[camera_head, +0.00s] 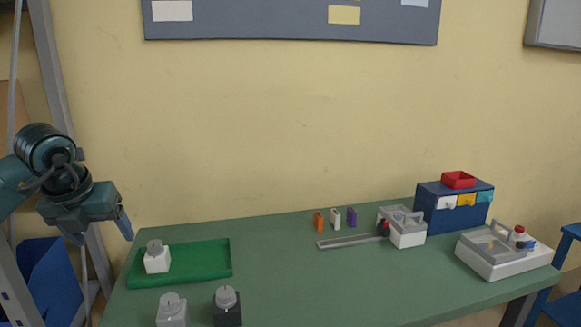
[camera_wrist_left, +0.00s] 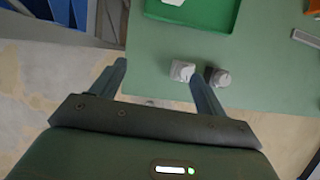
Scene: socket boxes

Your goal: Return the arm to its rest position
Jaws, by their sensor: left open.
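My left gripper (camera_head: 102,231) hangs above and left of the table's left edge in the head view. Its jaws are open with nothing between them. It also shows in the left wrist view (camera_wrist_left: 160,85), with the two fingers apart over the table's front edge and the floor. The left arm comes in from the left edge of the head view, bent at the wrist. My right gripper does not show in either view.
The green table (camera_head: 290,285) bears a green tray (camera_head: 205,262) holding a white box (camera_head: 157,262). A grey-white box (camera_head: 172,312) and a dark box (camera_head: 227,309) stand in front. A blue drawer box (camera_head: 432,212) and socket units (camera_head: 492,262) stand right. The table's middle is clear.

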